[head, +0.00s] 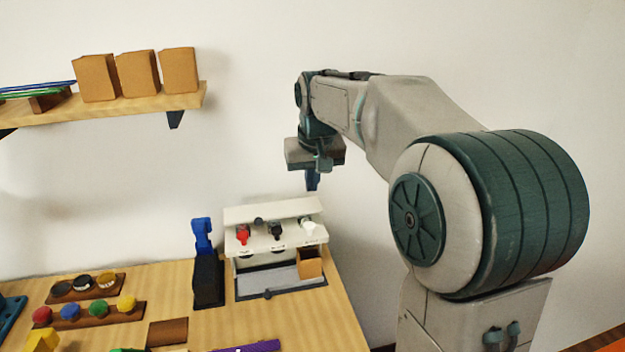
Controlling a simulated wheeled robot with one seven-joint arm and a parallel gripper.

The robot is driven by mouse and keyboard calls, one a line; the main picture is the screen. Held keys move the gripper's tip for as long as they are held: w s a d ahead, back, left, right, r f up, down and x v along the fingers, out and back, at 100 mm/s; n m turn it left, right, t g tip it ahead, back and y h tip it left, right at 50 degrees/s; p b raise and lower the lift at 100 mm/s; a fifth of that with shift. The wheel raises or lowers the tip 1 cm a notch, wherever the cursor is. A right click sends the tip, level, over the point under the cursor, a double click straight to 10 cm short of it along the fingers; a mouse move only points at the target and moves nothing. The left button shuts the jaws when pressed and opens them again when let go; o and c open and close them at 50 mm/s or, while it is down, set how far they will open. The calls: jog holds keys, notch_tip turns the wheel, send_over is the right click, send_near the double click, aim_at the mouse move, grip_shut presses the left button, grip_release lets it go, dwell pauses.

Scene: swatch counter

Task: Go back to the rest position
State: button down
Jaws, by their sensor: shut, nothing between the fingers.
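My gripper (313,180) hangs pointing down from the end of my arm, above the back of the white dispenser (272,212) at the counter's right side. Its fingers are small and dark here, close together, with nothing seen between them. The wooden counter (180,287) lies below and to the left.
The dispenser has red, black and white nozzles, with a small brown box (309,263) at its base. A black holder with a blue tool (203,237) stands to its left. Colored knobs (70,311) sit in racks farther left. A shelf (130,106) with several boxes hangs on the wall.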

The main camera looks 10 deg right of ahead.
jog(key=shift+s, duration=0.1)
jog(key=s+f, duration=0.4)
jog(key=s, duration=0.4)
jog(key=s+f, duration=0.3)
jog(key=s, duration=0.6)
jog(key=s+f, duration=0.4)
jog(key=s, duration=0.5)
jog(key=shift+f, duration=0.3)
